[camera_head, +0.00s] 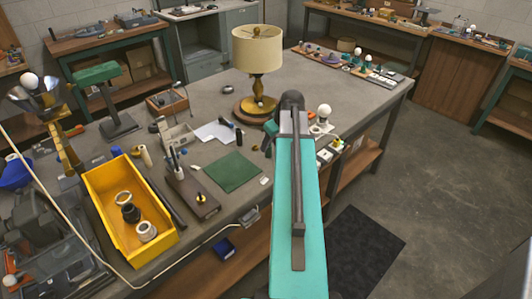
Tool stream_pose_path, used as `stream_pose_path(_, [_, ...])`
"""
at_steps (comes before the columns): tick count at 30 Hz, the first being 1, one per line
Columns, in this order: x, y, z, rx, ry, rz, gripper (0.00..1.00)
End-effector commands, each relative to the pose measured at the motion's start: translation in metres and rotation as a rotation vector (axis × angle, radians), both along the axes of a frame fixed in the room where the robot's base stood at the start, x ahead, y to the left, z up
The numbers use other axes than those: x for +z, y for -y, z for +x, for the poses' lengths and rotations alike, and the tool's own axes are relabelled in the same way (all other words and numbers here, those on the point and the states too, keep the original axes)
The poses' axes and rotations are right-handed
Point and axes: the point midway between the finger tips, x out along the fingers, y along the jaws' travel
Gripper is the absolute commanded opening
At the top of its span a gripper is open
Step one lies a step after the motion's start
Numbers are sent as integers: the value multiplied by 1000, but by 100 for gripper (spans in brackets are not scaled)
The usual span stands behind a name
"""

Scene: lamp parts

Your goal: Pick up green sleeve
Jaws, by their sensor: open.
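I cannot make out a green sleeve for certain. Small parts (327,152), some with greenish and yellowish tones, sit at the bench's right edge, just right of my arm, too small to identify. Other small teal and white parts (366,65) stand at the bench's far right end. A flat green mat (238,172) lies on the bench left of my arm. My teal arm reaches up the middle of the view and hides part of the bench edge. My gripper is not visible; the arm's far end covers that area.
A lamp with a cream shade (258,48) stands on the grey bench (205,93) beyond my arm. A yellow bin (102,211) with several rings is at left. A green desk lamp (97,74) stands farther back. The floor (450,165) at right is clear.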

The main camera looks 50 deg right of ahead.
Motion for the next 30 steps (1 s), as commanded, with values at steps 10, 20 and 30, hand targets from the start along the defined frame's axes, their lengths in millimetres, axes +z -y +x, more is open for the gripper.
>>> stream_pose_path(10, [-2, 1, 0, -1, 0, 0, 41])
stream_pose_path(20, [-20, 5, 8, -1, -2, 3, 41])
stream_pose_path(30, [-45, 7, 17, -2, -1, 2, 41])
